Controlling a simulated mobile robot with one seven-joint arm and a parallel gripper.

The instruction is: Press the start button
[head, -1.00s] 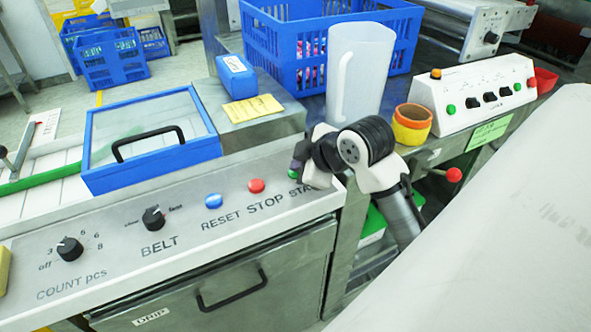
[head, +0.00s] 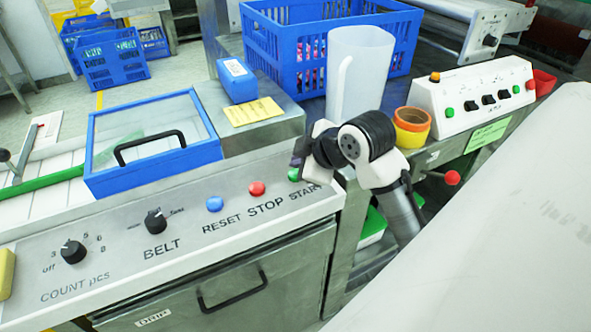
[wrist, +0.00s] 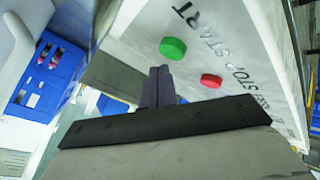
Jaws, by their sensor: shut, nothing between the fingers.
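The green start button (head: 294,175) sits on the sloped front panel (head: 130,243) above the word START, at the right end of the row. It shows whole in the wrist view (wrist: 172,47). My gripper (head: 298,158) is shut and empty, just above and beside the green button in the head view. In the wrist view the closed fingertips (wrist: 158,72) lie below the green button in the picture, with a gap between. Whether they touch the panel cannot be told. The red STOP button (head: 257,188) and blue RESET button (head: 214,203) are to the left.
A clear jug (head: 358,75), a blue crate (head: 270,40) and orange tape rolls (head: 411,127) stand behind my arm. A white control box (head: 475,95) is at the right. BELT (head: 155,221) and COUNT (head: 73,251) knobs are at the panel's left.

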